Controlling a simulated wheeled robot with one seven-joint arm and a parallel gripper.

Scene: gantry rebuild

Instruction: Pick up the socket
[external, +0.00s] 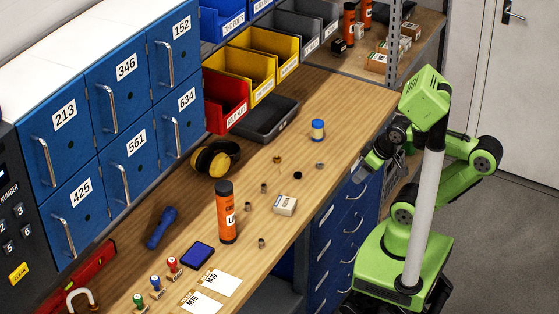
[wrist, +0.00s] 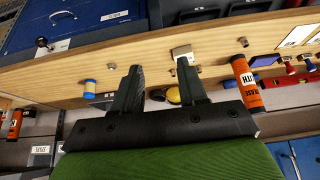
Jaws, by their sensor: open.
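Several small metal parts that look like sockets lie on the wooden workbench (external: 340,95); I cannot tell which one the task means. One brownish socket-like part (external: 264,187) is left of the small white box (external: 285,205). Others are below it (external: 249,207), near the front edge (external: 261,243), and farther right, a greyer one (external: 319,166). In the wrist view, small parts show on the bench (wrist: 244,42), one left of my fingers (wrist: 112,66). My gripper (wrist: 158,66) is open, with nothing visible between the fingers. In the external view my gripper (external: 370,168) is beside the bench's right edge, apart from the parts.
An orange bottle (external: 227,212) and a blue-and-white jar (external: 317,130) stand on the bench. A blue torch (external: 161,228), earmuffs (external: 217,158), stamps (external: 173,266) and cards lie leftward. Bins and blue lockers line the back. Blue drawers (external: 345,215) are under the front edge.

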